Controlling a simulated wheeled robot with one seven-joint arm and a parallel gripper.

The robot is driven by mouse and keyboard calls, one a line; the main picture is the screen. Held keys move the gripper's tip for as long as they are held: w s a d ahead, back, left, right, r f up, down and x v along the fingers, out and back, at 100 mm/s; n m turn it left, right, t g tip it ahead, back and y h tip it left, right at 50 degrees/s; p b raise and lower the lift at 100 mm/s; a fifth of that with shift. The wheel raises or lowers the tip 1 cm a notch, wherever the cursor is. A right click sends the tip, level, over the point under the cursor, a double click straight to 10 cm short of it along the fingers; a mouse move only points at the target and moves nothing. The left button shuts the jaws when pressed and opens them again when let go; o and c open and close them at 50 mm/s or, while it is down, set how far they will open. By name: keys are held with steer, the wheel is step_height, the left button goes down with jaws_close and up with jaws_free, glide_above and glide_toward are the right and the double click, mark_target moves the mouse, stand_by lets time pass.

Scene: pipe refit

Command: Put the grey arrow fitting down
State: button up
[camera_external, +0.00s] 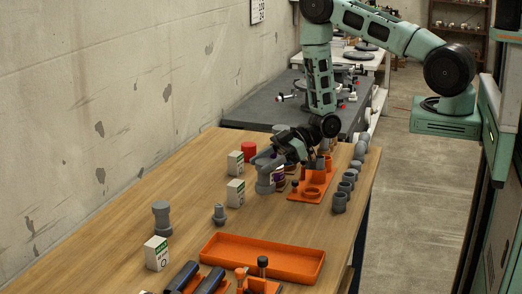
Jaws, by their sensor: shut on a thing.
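My gripper (272,158) reaches down over the wooden table (185,190), left of an orange holder. It is shut on a grey fitting (264,184), which I take to be the grey arrow fitting. The fitting is at or just above the table top; I cannot tell whether it touches. Its upper part is partly hidden by the gripper, and no arrow mark can be made out.
White-and-green boxes (235,193) stand left of the gripper, with a red cylinder (249,151) behind. The orange holder (312,192) is close on the right, beside several grey fittings (340,202). An orange tray (262,258) lies in front. Bare table lies between.

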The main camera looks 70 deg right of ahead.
steer(key=shift+n+g+y, duration=0.4)
steer(key=shift+n+y, duration=0.1)
steer(key=shift+n, duration=0.1)
steer(key=w, duration=0.2)
steer(key=w+r+b, duration=0.1)
steer(key=w, duration=0.5)
steer(key=shift+a+r+b, duration=0.2)
steer(key=shift+a+b, duration=0.05)
steer(key=shift+b, duration=0.1)
steer(key=w+a+r+n+g+y+b, duration=0.1)
steer(key=w+a+b, duration=0.15)
steer(key=w, duration=0.45)
steer(key=w+a+n+g+b, duration=0.1)
steer(key=w+a+b, duration=0.15)
steer(key=w, duration=0.35)
steer(key=f, duration=0.3)
steer(key=f+p, duration=0.1)
steer(key=f, duration=0.4)
steer(key=shift+w+d+f, duration=0.2)
steer(key=shift+d+f, duration=0.15)
steer(key=shift+d, duration=0.05)
steer(key=shift+f, duration=0.1)
steer(key=shift+f, duration=0.15)
steer(key=o, duration=1)
